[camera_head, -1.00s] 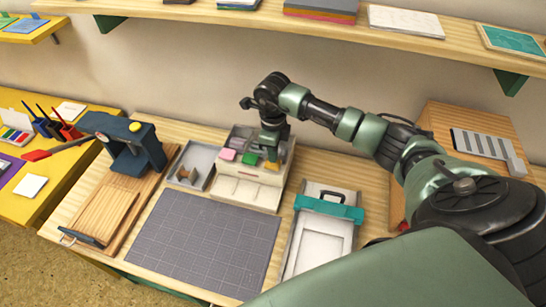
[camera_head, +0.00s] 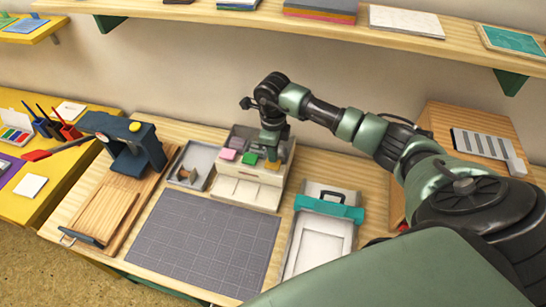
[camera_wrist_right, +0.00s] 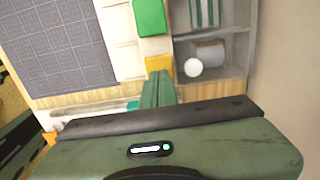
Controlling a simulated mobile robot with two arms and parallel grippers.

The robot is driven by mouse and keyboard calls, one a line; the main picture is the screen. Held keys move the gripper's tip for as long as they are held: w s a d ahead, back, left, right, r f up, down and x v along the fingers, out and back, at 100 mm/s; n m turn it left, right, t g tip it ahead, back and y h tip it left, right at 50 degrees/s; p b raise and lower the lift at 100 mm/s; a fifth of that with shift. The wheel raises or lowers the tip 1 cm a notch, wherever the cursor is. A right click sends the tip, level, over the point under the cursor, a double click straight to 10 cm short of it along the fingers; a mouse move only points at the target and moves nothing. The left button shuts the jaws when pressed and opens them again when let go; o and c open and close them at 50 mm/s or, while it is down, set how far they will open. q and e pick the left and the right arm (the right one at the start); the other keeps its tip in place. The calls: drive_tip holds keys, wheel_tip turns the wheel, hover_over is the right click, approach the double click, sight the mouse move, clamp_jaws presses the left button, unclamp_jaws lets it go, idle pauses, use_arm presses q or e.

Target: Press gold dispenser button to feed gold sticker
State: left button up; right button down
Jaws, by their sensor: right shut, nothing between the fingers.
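The sticker dispenser (camera_head: 246,192) is a cream box at the back of the table, with pink, green and gold buttons on its top. The gold button (camera_head: 272,166) is the rightmost one; in the right wrist view the gold button (camera_wrist_right: 160,64) is partly covered by my fingers. My right gripper (camera_head: 273,156) is shut and empty, pointing down over the gold button. In the right wrist view its fingertips (camera_wrist_right: 159,74) overlap the button's edge; I cannot tell whether they touch it. My left gripper is out of view.
The green button (camera_wrist_right: 150,17) is beside the gold one. A grey cutting mat (camera_head: 205,243) lies in front of the dispenser. A grey tray (camera_head: 190,165) and a blue press (camera_head: 135,148) stand to its left, a teal-clamped white board (camera_head: 322,235) to its right.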

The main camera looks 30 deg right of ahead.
drive_tip(key=shift+f+b, duration=1.3)
drive_tip(key=shift+f, duration=0.25)
drive_tip(key=shift+r, duration=0.2)
drive_tip(key=shift+r+p, duration=2.2)
drive_tip(key=shift+r, duration=1.2)
